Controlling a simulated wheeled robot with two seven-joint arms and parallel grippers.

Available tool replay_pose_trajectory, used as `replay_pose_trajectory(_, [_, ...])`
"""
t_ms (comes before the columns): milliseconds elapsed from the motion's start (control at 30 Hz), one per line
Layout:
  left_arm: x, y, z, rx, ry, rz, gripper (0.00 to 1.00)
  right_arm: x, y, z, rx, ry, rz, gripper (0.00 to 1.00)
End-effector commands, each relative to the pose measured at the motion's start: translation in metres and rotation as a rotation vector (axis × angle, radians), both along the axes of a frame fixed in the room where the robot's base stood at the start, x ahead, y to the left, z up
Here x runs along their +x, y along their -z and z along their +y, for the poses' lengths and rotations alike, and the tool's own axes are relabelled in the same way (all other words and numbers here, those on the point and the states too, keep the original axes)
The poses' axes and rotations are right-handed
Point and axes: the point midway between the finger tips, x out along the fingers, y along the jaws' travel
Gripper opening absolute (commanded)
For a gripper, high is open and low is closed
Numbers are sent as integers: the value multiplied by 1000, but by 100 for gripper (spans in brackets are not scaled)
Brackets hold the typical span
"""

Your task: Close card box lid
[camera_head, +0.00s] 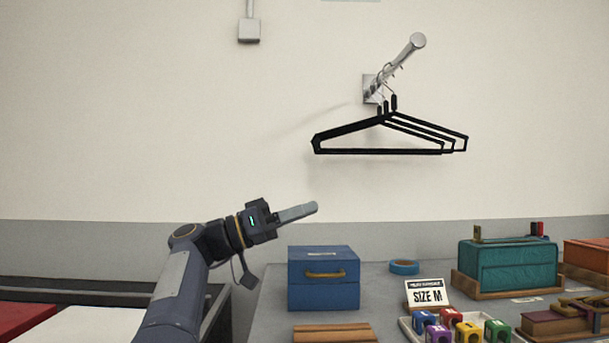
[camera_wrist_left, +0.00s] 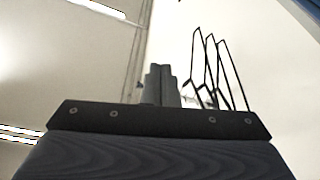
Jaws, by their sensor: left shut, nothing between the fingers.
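A blue box (camera_head: 323,292) with a brass handle on its front and a pale label on top stands on the grey table; it looks like the card box. Its lid (camera_head: 322,254) appears down on the body, with a seam across the front. My left gripper (camera_head: 313,207) is shut and empty, in the air above the box and apart from it, pointing right and slightly up. Its shut fingers (camera_wrist_left: 162,84) also show in the left wrist view, where the box does not show. My right gripper is not in view.
Black hangers (camera_head: 385,134) hang from a wall rail above right. Blue tape (camera_head: 404,267), a size sign (camera_head: 427,294), coloured markers in a tray (camera_head: 408,330) and a teal box (camera_head: 507,263) stand right of the blue box. Brown wooden pieces (camera_head: 333,333) lie in front.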

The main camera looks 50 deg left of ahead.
Motion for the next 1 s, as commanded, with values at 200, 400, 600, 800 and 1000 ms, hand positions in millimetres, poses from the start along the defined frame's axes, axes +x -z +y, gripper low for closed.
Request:
replay_pose_trajectory(200, [-30, -31, -37, 0, 3, -3, 0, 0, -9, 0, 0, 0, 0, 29])
replay_pose_trajectory(400, [-52, -46, -64, 0, 3, -1, 0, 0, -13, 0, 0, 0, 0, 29])
replay_pose_trajectory(600, [-62, -52, -77, 0, 2, 1, 0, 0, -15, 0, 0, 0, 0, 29])
replay_pose_trajectory(800, [-63, -53, -79, 0, 0, 2, 0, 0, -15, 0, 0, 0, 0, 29])
replay_pose_trajectory(1000, [-64, -53, -79, 0, 0, 2, 0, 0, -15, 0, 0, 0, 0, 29])
